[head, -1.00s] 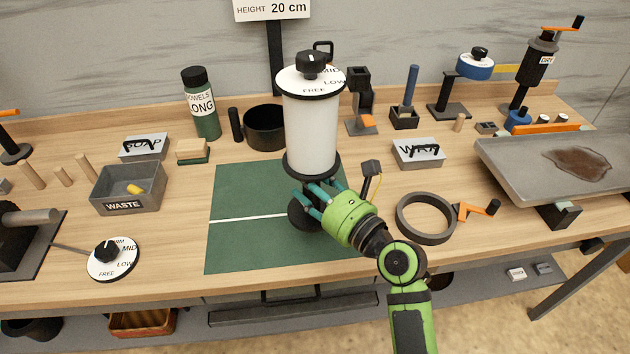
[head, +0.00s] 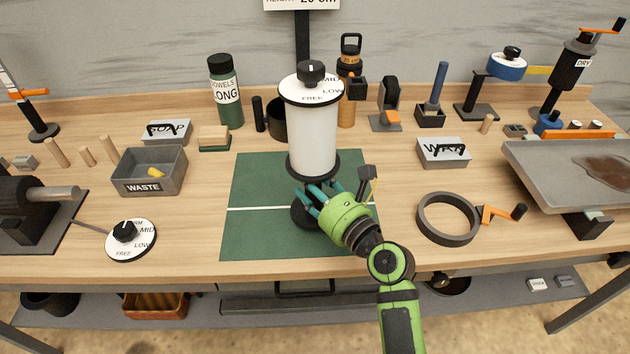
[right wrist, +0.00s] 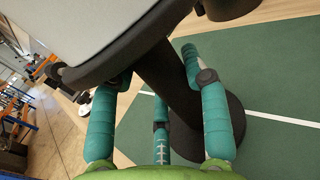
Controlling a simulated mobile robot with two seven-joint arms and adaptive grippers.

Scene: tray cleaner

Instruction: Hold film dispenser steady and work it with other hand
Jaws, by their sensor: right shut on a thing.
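The film dispenser (head: 312,140) stands upright on the green mat (head: 255,235), a white roll between black discs. A black knob (head: 311,73) sits on its dial top, marked MID, LOW and FREE. Its dark stem and round foot are below the roll. My right gripper (head: 311,199) has its teal fingers around the stem, just under the lower disc. In the right wrist view the fingers close around the dark stem (right wrist: 172,85), with the foot on the mat behind. The fingers partly hide the stem. My left gripper is not in view.
A grey WASTE bin (head: 150,172) and a second dial (head: 131,240) stand to the left. A black ring (head: 447,218) and an orange-handled crank (head: 497,214) lie to the right. Bare wood lies between the mat and ring.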

